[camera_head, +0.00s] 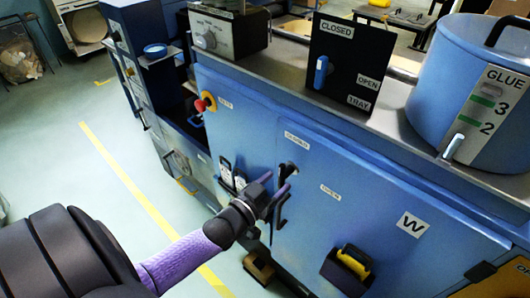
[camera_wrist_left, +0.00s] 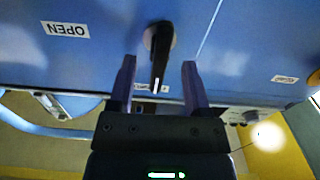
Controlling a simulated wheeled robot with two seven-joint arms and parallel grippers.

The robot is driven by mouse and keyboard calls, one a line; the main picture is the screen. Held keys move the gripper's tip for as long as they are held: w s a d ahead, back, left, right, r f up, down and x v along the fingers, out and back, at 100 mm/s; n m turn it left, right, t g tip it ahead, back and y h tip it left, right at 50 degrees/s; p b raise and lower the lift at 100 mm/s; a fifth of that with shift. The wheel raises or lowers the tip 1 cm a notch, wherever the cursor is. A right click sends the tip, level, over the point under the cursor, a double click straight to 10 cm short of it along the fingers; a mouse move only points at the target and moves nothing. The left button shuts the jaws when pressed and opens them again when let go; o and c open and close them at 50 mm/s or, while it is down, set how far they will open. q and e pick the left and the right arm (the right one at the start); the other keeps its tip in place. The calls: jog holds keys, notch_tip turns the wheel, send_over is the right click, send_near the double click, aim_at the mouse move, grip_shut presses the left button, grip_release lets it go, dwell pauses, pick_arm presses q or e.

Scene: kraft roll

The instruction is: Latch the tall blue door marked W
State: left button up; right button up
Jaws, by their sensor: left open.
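The tall blue door (camera_head: 370,215) with the white W label stands on the front of the blue machine. Its black latch handle (camera_head: 283,211) is near the door's left edge, partly hidden by my gripper. A CLOSED label (camera_head: 297,141) is above the handle and an OPEN label (camera_head: 331,192) is to its right. My left gripper (camera_head: 274,186) is open at the handle. In the left wrist view, the handle's lever (camera_wrist_left: 158,60) lies between the two spread fingers (camera_wrist_left: 158,78), with gaps on both sides. My right gripper is not in view.
A red knob (camera_head: 200,105) projects left of the door. A black holder with a yellow item (camera_head: 348,265) is low on the door. A black panel with a blue lever (camera_head: 320,72) and a blue glue pot (camera_head: 440,90) stand on top. Open floor lies left.

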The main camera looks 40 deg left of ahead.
pick_arm(q)
jog(key=s, duration=0.7)
jog(key=shift+s+a+p, duration=0.15)
jog(key=shift+a+p, duration=0.15)
jog(key=shift+p, duration=0.05)
